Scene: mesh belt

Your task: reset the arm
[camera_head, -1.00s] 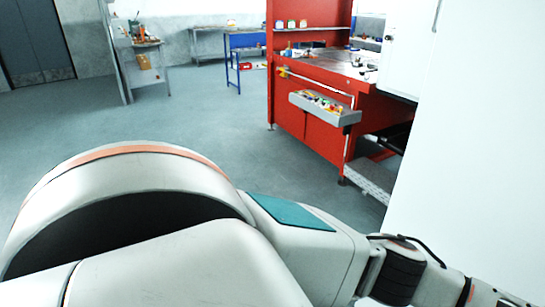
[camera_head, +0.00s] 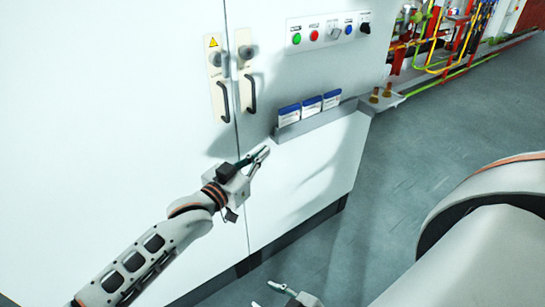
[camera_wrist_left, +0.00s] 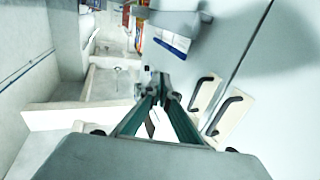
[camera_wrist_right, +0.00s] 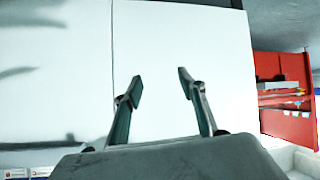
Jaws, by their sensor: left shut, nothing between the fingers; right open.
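My left gripper (camera_head: 260,159) is in front of a white cabinet (camera_head: 130,90), below its two dark door handles. In the left wrist view its fingers (camera_wrist_left: 160,84) come together at the tips, shut with nothing between them. My right gripper (camera_head: 287,294) shows only in part at the bottom edge of the head view. In the right wrist view its fingers (camera_wrist_right: 160,86) are spread apart and empty, in front of a plain white panel (camera_wrist_right: 185,40).
A grey rack (camera_head: 315,120) with three blue-and-white packs (camera_head: 310,107) sticks out of the cabinet front, near my left gripper. A button panel (camera_head: 328,32) is above it. Coloured pipes (camera_head: 440,45) stand at the back right. Grey floor (camera_head: 420,130) is open on the right.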

